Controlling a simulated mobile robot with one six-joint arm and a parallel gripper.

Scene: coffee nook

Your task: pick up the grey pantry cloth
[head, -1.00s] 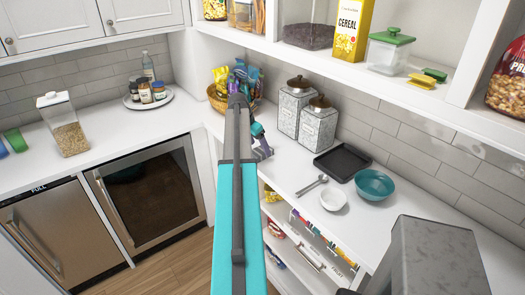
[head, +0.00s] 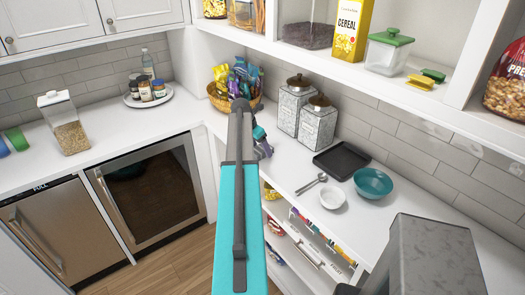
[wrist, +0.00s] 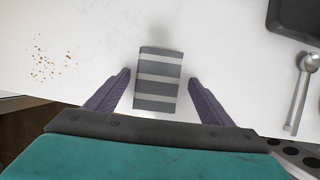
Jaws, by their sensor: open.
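The grey pantry cloth (wrist: 158,98) has pale stripes and lies on the white counter in the middle of the wrist view. In the head view I cannot make it out; my arm covers that part of the counter. My gripper (wrist: 160,78) is open, with one purple finger to the left of the cloth and one to the right. There is a gap on each side, and neither finger visibly touches it. In the head view my gripper (head: 262,143) is partly hidden behind my arm, over the counter.
Crumbs (wrist: 52,65) lie left of the cloth. To the right are a spoon (wrist: 303,88) and a black tray (wrist: 296,20). In the head view, two canisters (head: 291,106), a white bowl (head: 332,196), a teal bowl (head: 373,183) and a snack basket (head: 220,101) stand nearby.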

